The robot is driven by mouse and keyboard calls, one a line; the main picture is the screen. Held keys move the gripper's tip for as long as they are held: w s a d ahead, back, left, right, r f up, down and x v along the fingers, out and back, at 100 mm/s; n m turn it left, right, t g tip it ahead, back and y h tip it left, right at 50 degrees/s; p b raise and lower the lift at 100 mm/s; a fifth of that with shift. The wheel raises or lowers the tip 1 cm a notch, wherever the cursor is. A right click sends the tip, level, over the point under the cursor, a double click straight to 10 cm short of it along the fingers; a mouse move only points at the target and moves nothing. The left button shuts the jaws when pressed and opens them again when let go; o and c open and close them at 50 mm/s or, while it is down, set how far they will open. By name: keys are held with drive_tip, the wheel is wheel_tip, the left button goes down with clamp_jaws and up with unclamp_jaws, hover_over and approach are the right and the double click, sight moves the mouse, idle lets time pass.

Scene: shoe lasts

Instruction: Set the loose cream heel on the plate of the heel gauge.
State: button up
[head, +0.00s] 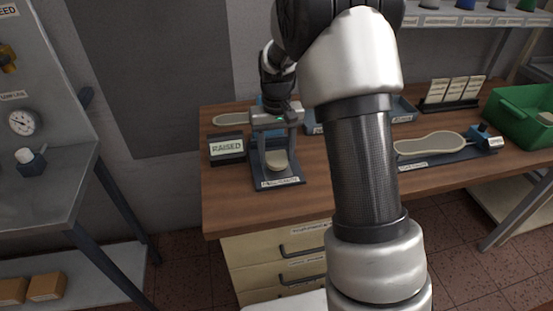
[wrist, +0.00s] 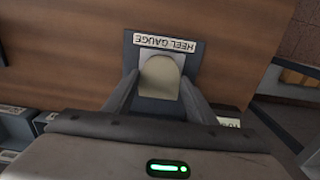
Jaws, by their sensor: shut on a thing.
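The cream heel (head: 277,162) is between the two fingers of my gripper (head: 276,148), which is shut on it. The wrist view shows the heel (wrist: 161,78) over the pale plate (wrist: 146,60) of the heel gauge, its rounded end toward the gauge's label. The dark base of the heel gauge (head: 290,181) stands near the front edge of the bench. The heel appears over or on the plate; I cannot tell whether it touches. My fingers hide parts of its sides.
A sign reading RAISED (head: 227,148) stands left of the gauge on the wooden bench (head: 225,193). A shoe-sole shape on a dark stand (head: 430,145) and a green crate (head: 520,118) are at the right. My arm hides the bench's middle.

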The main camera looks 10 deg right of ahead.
drive_tip(key=shift+f, duration=1)
drive_tip(key=shift+f, duration=0.25)
drive_tip(key=o, duration=1.1)
drive_tip(key=shift+r, duration=0.1)
drive_tip(key=shift+c, duration=0.2)
